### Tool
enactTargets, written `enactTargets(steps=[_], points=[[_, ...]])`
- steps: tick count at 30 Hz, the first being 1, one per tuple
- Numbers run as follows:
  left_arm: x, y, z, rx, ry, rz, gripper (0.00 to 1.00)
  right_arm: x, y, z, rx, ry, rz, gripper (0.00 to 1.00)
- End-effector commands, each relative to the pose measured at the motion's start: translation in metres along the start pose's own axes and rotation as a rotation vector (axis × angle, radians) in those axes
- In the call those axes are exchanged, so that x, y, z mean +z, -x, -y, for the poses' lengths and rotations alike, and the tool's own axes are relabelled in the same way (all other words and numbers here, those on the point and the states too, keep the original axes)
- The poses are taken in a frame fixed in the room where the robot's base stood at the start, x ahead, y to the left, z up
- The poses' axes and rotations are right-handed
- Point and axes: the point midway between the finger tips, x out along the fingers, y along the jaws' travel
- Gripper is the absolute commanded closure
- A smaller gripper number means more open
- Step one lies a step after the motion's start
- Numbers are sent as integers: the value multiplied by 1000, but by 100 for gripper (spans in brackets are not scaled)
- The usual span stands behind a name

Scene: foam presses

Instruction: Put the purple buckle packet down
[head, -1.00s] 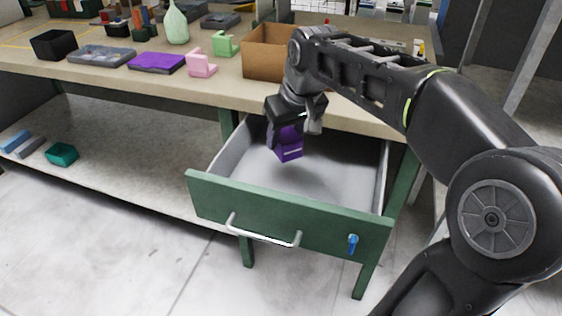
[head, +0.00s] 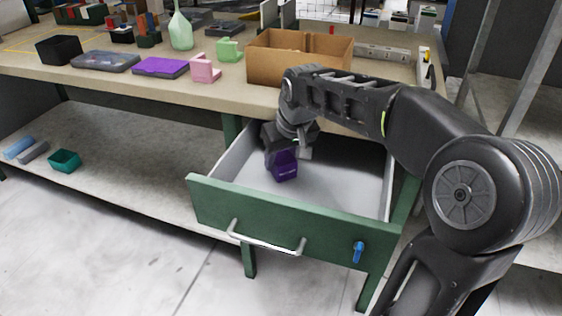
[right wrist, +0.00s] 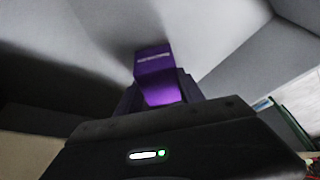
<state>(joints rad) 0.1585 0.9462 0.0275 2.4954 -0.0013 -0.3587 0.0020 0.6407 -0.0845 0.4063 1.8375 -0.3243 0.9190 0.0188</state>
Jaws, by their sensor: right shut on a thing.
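The purple buckle packet (head: 284,166) is in my right gripper (head: 281,153), inside the open drawer (head: 345,180). The gripper points down and is shut on the packet. In the right wrist view the packet (right wrist: 158,78) shows between the fingers (right wrist: 160,95), with the grey drawer floor and walls around it. The packet is low in the drawer; I cannot tell whether it touches the floor. My left gripper is not in view.
The drawer's green front has a metal handle (head: 262,240) and a blue key (head: 358,252). On the bench above stand a cardboard box (head: 290,62), a pink holder (head: 204,69), a green holder (head: 229,50) and a purple case (head: 161,67). The drawer floor around the packet is clear.

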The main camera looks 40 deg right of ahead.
Motion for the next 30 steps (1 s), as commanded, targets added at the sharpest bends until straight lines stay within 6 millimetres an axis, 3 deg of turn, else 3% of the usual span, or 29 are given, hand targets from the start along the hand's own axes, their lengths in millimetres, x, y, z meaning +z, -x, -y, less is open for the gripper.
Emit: enactTargets(steps=[3,15,16,24,30], points=[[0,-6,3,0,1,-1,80,3,-12,0,1,-2,0,100],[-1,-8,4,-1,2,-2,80,5,-15,0,1,-1,-1,100],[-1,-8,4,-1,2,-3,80,5,-15,0,1,-1,0,54],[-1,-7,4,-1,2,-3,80,5,-14,0,1,-1,0,33],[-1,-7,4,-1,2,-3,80,5,-14,0,1,-1,0,33]])
